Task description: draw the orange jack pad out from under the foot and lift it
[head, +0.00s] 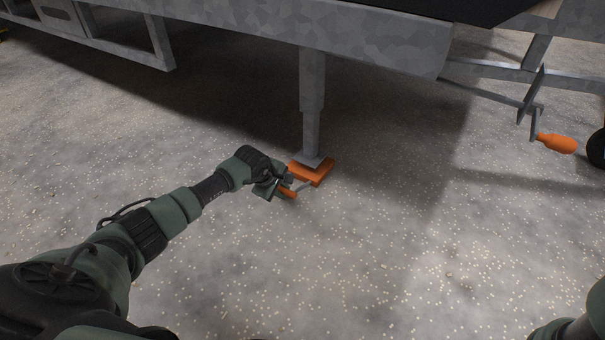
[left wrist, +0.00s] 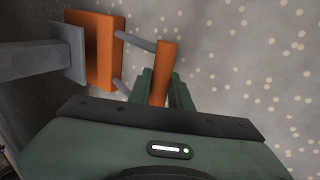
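The orange jack pad (head: 318,176) lies on the ground under the square foot plate (head: 311,161) of the grey leg. The foot covers part of its top. Two grey rods join the pad to an orange grip bar, its handle (left wrist: 168,65). In the left wrist view the pad (left wrist: 103,50) is at the upper left, with the foot plate (left wrist: 68,52) against it. My left gripper (head: 284,188) is at the handle, its green fingers close against both sides of the grip bar; it looks shut on it. The fingertips are partly hidden. My right gripper is out of view.
The grey trailer frame (head: 380,42) spans above the pad and carries the leg (head: 312,85). A crank with an orange handle (head: 556,143) hangs at the right, near a dark wheel (head: 597,148). The speckled ground in front of the pad is clear.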

